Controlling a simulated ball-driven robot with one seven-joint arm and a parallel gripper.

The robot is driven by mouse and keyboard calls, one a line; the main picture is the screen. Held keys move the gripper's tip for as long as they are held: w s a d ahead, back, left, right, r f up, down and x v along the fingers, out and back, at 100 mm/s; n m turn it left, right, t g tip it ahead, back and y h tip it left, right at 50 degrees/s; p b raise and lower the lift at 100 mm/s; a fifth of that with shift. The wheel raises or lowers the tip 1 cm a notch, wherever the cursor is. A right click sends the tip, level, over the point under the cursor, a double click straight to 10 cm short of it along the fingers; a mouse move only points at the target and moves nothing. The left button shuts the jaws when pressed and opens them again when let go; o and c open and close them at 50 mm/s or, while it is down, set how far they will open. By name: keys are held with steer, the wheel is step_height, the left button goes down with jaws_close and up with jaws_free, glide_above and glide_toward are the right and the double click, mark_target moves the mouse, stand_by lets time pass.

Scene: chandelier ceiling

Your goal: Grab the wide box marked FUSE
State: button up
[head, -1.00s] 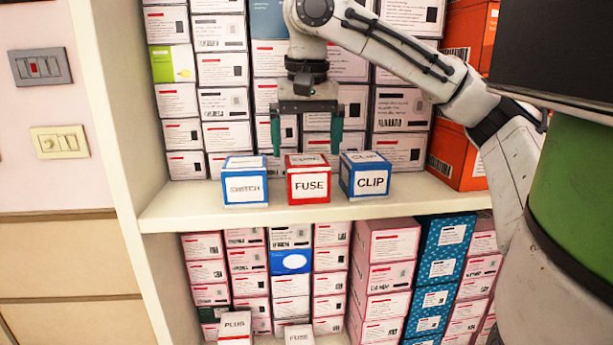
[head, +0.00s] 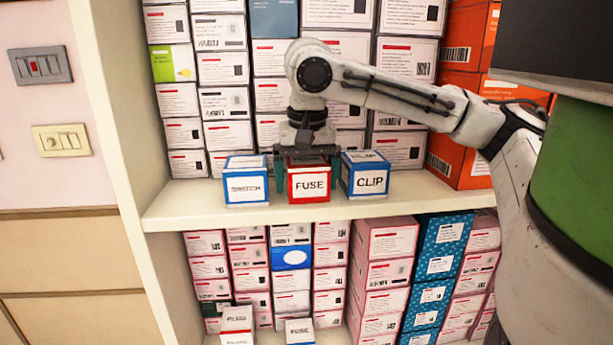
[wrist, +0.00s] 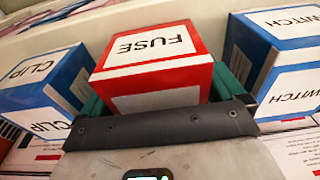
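The red and white box marked FUSE (head: 309,183) stands on the upper shelf between two blue boxes. It also shows in the wrist view, where the red box (wrist: 153,58) sits between my teal fingers. My gripper (head: 307,163) is lowered over it from above, with one finger on its left side and one on its right. The fingers look spread about as wide as before, with slight gaps, so the gripper appears open around the box. The fingertips are partly hidden.
Blue boxes marked SWITCH (head: 246,187) and CLIP (head: 371,180) stand close on either side. Stacked boxes (head: 222,67) fill the back. The upper shelf's front edge (head: 300,212) is clear. A box (head: 237,322) stands on the lower shelf.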

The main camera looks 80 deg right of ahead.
steer(key=c, duration=0.8)
steer(key=shift+r, duration=0.1)
